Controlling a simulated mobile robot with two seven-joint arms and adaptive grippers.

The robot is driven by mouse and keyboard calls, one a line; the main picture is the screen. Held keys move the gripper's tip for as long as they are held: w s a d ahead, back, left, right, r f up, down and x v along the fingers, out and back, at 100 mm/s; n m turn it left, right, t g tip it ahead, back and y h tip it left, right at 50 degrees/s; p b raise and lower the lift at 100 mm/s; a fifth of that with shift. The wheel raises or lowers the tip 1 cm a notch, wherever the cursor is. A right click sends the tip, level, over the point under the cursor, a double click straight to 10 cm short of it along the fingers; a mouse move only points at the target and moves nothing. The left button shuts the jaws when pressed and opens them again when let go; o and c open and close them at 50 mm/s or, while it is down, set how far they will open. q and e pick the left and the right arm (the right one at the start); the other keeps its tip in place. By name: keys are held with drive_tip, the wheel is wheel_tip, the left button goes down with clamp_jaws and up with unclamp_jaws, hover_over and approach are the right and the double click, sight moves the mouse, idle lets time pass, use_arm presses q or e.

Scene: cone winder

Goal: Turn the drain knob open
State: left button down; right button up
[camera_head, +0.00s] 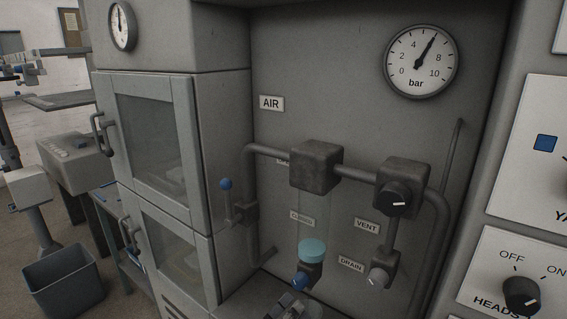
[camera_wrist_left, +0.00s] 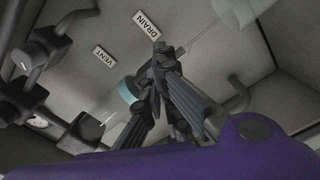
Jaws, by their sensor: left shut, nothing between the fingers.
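I cannot tell for certain from the label which of the two is the drain knob. My left gripper (camera_head: 290,303) shows at the bottom edge of the head view, below the blue knob, partly cut off. In the left wrist view its dark fingers (camera_wrist_left: 159,52) are together and empty, their tips close to the DRAIN label (camera_wrist_left: 146,21) in the picture. Contact with a knob is not visible. My right gripper is not in view.
A black VENT knob (camera_head: 397,203) is above the grey one. A blue-tipped lever (camera_head: 226,184) stands to the left, by the pipe and cabinet doors (camera_head: 152,135). A pressure gauge (camera_head: 421,61) is above. The HEADS switch (camera_head: 521,293) is at lower right.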

use_arm(q)
drive_tip(key=shift+v, duration=1.95)
